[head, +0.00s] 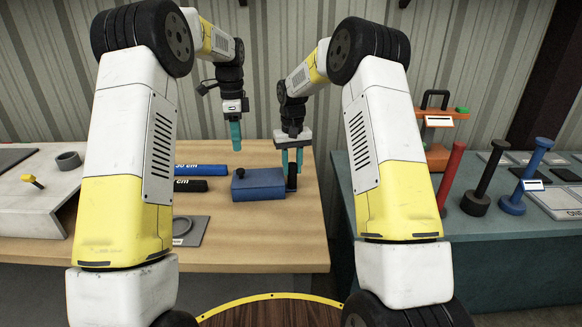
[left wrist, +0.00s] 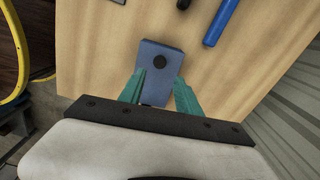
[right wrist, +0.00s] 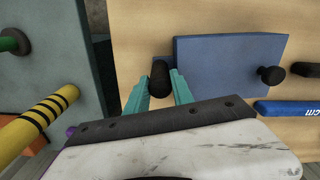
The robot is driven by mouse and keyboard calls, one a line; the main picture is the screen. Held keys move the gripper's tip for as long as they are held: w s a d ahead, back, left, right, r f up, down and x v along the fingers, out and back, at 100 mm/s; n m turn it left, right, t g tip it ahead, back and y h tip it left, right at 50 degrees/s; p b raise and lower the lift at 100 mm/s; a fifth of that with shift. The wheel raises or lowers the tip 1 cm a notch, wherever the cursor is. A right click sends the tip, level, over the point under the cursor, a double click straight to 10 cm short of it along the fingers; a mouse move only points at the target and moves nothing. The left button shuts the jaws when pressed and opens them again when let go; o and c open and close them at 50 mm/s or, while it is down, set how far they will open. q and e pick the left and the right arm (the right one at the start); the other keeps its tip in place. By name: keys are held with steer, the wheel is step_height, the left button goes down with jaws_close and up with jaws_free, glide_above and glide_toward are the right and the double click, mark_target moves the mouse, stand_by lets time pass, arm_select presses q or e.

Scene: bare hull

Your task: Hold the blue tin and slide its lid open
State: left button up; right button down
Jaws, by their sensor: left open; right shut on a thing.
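The blue tin (head: 262,193) lies on the wooden table. A black knob (head: 239,174) stands on its lid near the left end, and a black upright grip (head: 291,182) is at its right end. My right gripper (head: 292,163) points down and is shut on this grip, also seen between the fingers in the right wrist view (right wrist: 160,82). My left gripper (head: 236,146) is open and empty, in the air above and behind the knob end. In the left wrist view the tin (left wrist: 158,47) and its knob (left wrist: 159,62) show beyond the spread fingers. The lid looks closed.
A blue bar (head: 201,170) and a black bar (head: 190,185) lie left of the tin. A grey mat (head: 190,236) with a ring is at the table front. A green table (head: 480,250) with several upright posts stands right. The wood before the tin is clear.

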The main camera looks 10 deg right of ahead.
mark_target(240, 170)
arm_select(q)
steer(key=shift+o, duration=0.3)
steer(key=r+n, duration=0.1)
steer(key=n, duration=0.2)
steer(key=shift+r, duration=0.4)
steer(key=shift+n, duration=0.5)
step_height(240, 170, down, 12)
steer(key=shift+r, duration=0.15)
jaws_close()
stand_by(0.6)
